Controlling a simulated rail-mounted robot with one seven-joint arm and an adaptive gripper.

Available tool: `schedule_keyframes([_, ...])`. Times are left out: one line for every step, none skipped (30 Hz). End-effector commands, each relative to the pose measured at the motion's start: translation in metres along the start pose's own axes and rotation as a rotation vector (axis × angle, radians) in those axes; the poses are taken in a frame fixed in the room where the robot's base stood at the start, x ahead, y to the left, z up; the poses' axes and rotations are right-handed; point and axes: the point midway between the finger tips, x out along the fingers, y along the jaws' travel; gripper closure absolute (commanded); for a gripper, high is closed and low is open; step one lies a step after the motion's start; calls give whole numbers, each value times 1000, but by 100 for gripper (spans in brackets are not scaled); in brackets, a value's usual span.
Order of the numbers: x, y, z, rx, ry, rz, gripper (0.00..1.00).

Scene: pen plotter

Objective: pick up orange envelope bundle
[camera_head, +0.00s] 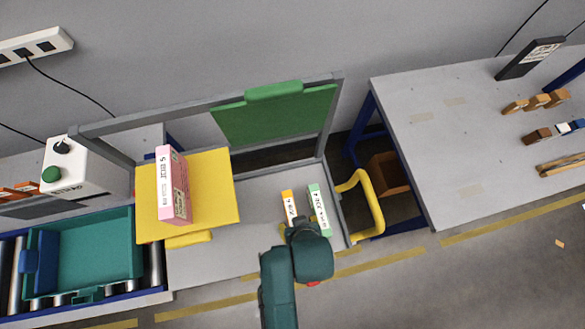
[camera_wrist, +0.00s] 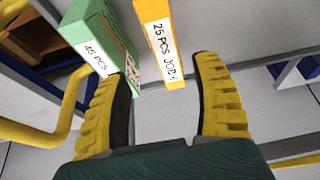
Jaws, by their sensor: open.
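The orange envelope bundle (camera_head: 288,204) stands on the grey plotter bed, left of a green bundle (camera_head: 319,208). In the wrist view the orange bundle (camera_wrist: 159,42) lies ahead between my open fingers, its white label facing me. My gripper (camera_wrist: 167,100) is open, and nothing is held. The green bundle (camera_wrist: 100,38) is beside it on the left, near the left fingertip; I cannot tell if they touch.
A pink box (camera_head: 172,185) stands on a yellow plate (camera_head: 210,185) to the left. A yellow handle (camera_head: 370,205) is close on the right. A green panel (camera_head: 275,113) is behind. A teal crate (camera_head: 95,250) sits at far left, and a grey table (camera_head: 430,120) at right.

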Motion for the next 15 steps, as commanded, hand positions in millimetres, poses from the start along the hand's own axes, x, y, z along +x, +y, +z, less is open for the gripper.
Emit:
schedule_keyframes([14, 0, 1, 0, -2, -1, 35])
schedule_keyframes([21, 0, 0, 0, 0, 0, 35])
schedule_keyframes([30, 0, 0, 0, -1, 0, 35])
schedule_keyframes([36, 0, 0, 0, 0, 0, 35])
schedule_keyframes([41, 0, -1, 0, 1, 0, 35])
schedule_keyframes([47, 0, -1, 0, 1, 0, 35])
schedule_keyframes([50, 0, -1, 0, 2, 0, 35])
schedule_keyframes([53, 0, -2, 0, 3, 0, 35])
schedule_keyframes([56, -1, -2, 0, 3, 0, 35])
schedule_keyframes([58, -1, -2, 0, 3, 0, 35])
schedule_keyframes([62, -2, -3, -1, 2, 0, 35])
schedule_keyframes([68, -3, -4, -1, 2, 0, 35])
schedule_keyframes([73, -5, -5, -2, 3, 0, 35])
schedule_keyframes([79, -6, -6, -3, 2, 0, 35])
schedule_keyframes([86, -8, -8, -2, 2, 0, 35])
